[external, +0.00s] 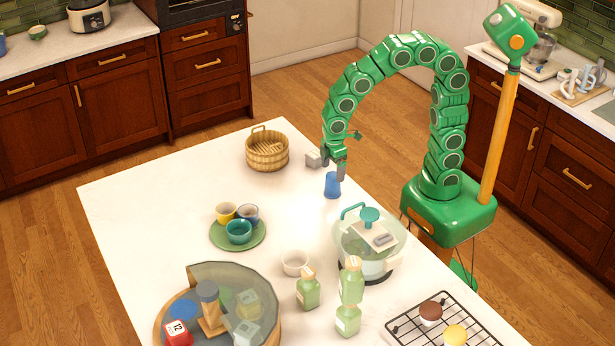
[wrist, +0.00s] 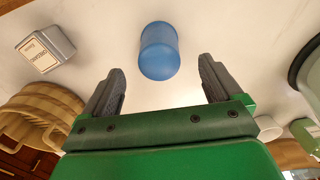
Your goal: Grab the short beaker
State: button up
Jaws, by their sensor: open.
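The short beaker is a blue, slightly tapered cup (external: 332,186) standing on the white island top. In the wrist view the blue beaker (wrist: 158,50) lies just ahead of my fingertips, centred between them, with a clear gap on both sides. My gripper (external: 338,170) is on the end of the green arm, right above and beside the beaker. In the wrist view my gripper (wrist: 161,72) is open, its two dark fingers spread wide with nothing between them. In the external view the fingers partly overlap the beaker's top.
A small grey labelled box (wrist: 45,48) stands left of the beaker. A wooden basket (external: 267,150) is further left. A glass pot (external: 368,240) stands to the right, a small white bowl (external: 295,262) and green bottles (external: 308,290) nearer the camera. A green plate (external: 238,246) carries several cups.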

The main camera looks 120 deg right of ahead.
aim_at(333, 183)
jog(key=shift+s+f, duration=0.15)
jog(key=shift+f, duration=3.55)
jog(key=c, duration=1.1)
jog(key=shift+r, duration=0.15)
